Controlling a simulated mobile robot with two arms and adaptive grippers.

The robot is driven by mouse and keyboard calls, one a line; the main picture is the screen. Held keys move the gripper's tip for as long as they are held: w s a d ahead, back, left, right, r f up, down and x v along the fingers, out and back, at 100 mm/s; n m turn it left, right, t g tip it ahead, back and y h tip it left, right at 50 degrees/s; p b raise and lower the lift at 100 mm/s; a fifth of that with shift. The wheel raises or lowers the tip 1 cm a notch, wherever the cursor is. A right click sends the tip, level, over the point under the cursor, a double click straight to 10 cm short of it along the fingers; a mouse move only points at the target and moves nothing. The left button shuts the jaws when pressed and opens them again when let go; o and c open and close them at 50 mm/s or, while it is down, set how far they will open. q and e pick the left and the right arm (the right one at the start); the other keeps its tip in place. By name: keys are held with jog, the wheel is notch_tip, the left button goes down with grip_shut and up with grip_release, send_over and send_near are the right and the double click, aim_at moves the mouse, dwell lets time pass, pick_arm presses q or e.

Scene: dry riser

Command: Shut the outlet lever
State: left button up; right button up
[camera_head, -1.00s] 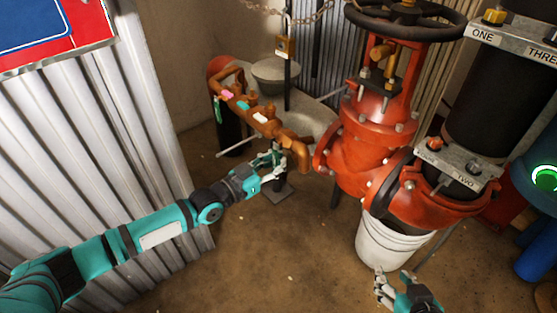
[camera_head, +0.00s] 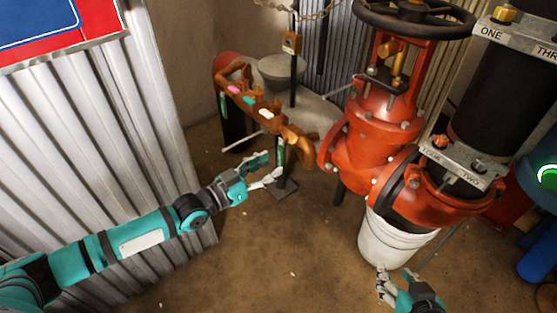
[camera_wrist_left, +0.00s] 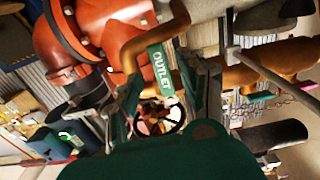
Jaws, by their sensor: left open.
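The brown pipe (camera_head: 262,112) has an end elbow (camera_head: 297,142), with a green-tagged outlet lever (camera_head: 281,152) hanging beside it. In the left wrist view the green OUTLET label (camera_wrist_left: 162,70) is close, between the sides of my left gripper (camera_wrist_left: 165,100). In the head view my left gripper (camera_head: 273,167) is open at the lever's lower left; whether it touches the lever I cannot tell. My right gripper (camera_head: 396,275) is low in front of the white bucket, its fingers apart and empty.
A red valve body (camera_head: 352,145) with a black handwheel (camera_head: 415,15) stands right of the pipe. The white bucket (camera_head: 385,240) is below it. A corrugated metal panel (camera_head: 125,120) is at the left. The floor (camera_head: 270,260) between is clear.

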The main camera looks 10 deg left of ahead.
pick_arm(q)
jog(key=v, duration=0.7)
jog(key=shift+s, duration=0.2)
